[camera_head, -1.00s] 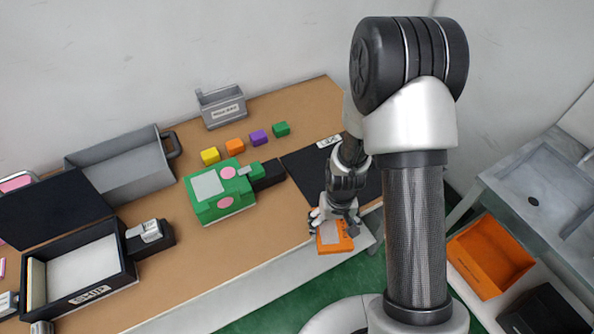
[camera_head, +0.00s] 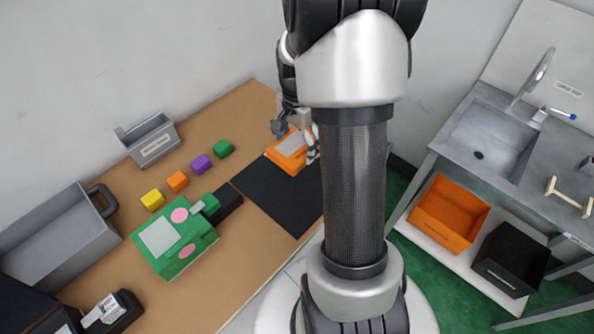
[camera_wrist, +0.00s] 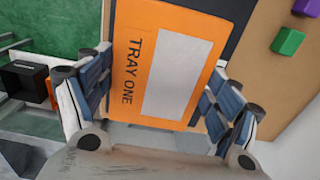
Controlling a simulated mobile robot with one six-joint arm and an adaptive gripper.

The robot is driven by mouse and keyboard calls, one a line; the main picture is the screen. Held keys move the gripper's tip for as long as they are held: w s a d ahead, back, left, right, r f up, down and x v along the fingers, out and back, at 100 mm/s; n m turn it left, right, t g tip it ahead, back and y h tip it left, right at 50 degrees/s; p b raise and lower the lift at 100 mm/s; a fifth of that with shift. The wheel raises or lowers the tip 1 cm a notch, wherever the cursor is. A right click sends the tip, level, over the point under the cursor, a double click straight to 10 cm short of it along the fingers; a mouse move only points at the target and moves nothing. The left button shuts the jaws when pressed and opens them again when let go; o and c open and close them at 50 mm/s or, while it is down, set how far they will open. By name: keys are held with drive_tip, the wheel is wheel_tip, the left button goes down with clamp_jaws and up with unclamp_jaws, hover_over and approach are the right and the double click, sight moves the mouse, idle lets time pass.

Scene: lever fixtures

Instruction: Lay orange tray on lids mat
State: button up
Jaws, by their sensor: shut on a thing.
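The orange tray (camera_head: 284,155) has a pale grey panel on top. In the wrist view the orange tray (camera_wrist: 137,94) fills the middle and reads "TRAY ONE". My gripper (camera_head: 297,138) is shut on it, with a finger at each side of it in the wrist view. The tray appears over the far end of the black mat (camera_head: 284,207) on the bench. I cannot tell whether it touches the mat. The mat's label is hidden now, and my arm covers part of the mat's right side.
Green (camera_head: 223,149), purple (camera_head: 201,164), orange (camera_head: 177,182) and yellow (camera_head: 152,200) blocks lie left of the mat. A green box fixture (camera_head: 163,240) stands at the mat's near left. A grey bin (camera_head: 148,143) stands at the back. A sink (camera_head: 490,140) is at right.

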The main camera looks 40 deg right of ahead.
sight(297, 191)
wheel_tip(297, 191, down, 19)
drive_tip(key=b, duration=0.5)
drive_tip(key=shift+s+b, duration=0.15)
drive_tip(key=shift+b, duration=0.15)
drive_tip(key=shift+f, duration=0.2)
drive_tip(key=o, duration=1.1)
drive_tip(key=shift+r, duration=0.1)
